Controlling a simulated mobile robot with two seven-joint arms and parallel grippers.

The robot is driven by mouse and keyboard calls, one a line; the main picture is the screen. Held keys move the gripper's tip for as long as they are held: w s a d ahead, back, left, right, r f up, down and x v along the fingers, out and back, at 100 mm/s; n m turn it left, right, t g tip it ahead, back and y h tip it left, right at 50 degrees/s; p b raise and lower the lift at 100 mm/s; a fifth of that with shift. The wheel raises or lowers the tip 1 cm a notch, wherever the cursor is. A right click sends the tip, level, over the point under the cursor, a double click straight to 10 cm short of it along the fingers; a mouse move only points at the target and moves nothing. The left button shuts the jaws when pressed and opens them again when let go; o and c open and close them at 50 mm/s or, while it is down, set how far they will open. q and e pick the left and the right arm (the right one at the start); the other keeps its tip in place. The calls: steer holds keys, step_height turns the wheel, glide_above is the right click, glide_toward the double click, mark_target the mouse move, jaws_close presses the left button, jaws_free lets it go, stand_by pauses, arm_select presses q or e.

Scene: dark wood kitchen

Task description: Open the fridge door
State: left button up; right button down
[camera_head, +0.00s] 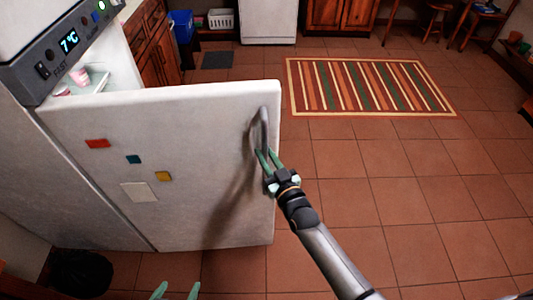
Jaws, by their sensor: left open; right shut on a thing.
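The white fridge door (185,215) stands ajar, swung out from the fridge body (60,165). Part of a shelf with small pink and white items (78,78) shows behind its top edge. The dark grey handle (263,122) is upright near the door's free edge. My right gripper (264,160) is shut on the handle at its lower part, with the arm reaching in from the lower right. My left gripper (176,291) shows only as two green fingertips at the bottom edge, apart and empty, below the door.
A display panel (69,41) reading 7°C sits on top of the fridge. A striped rug (370,87) lies on the tiled floor at the back right. The floor right of the door is clear. A black bag-like object (80,273) lies at the lower left.

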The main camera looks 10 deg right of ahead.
steer(key=shift+s+a, duration=0.2)
steer(key=shift+a, duration=0.1)
steer(key=c, duration=0.8)
jaws_free()
steer(key=shift+o, duration=0.2)
steer(key=shift+d, duration=0.1)
steer(key=v, duration=1.2)
steer(key=shift+s, duration=0.2)
